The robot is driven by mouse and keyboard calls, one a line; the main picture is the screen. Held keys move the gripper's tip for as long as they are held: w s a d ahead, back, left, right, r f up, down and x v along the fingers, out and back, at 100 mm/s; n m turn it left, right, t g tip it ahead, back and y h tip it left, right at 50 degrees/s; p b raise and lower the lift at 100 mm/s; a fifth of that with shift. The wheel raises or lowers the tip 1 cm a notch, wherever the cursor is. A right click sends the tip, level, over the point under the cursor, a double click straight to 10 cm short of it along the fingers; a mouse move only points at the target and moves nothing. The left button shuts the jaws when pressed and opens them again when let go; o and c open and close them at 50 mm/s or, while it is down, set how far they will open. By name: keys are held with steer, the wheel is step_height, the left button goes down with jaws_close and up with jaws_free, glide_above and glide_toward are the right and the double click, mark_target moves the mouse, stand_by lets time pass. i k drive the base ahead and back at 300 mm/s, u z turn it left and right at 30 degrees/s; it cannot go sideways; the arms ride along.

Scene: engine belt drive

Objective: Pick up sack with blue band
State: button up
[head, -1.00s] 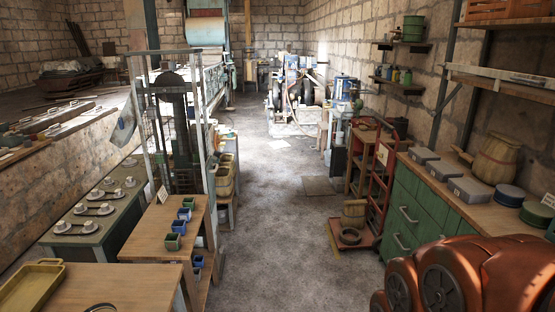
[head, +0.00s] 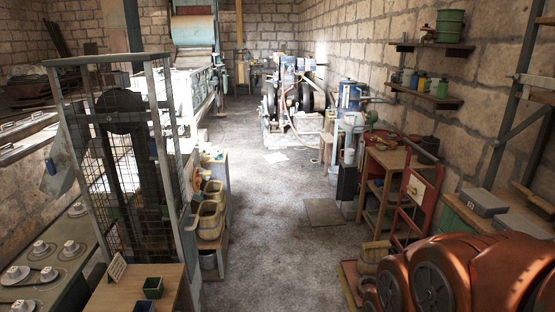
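I cannot make out any sack with a blue band in the head view. My gripper is not in view. Only the copper-coloured links of my own arm show at the bottom right, and they hide part of the right side.
A wire-mesh cage (head: 115,150) and a shelf with wooden tubs (head: 209,221) line the left. A red hand truck (head: 424,200), a wooden bucket (head: 375,252) and a counter with grey boxes (head: 484,202) line the right.

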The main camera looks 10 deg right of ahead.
mark_target(372, 253)
steer(key=i, duration=3)
steer(key=u, duration=0.3)
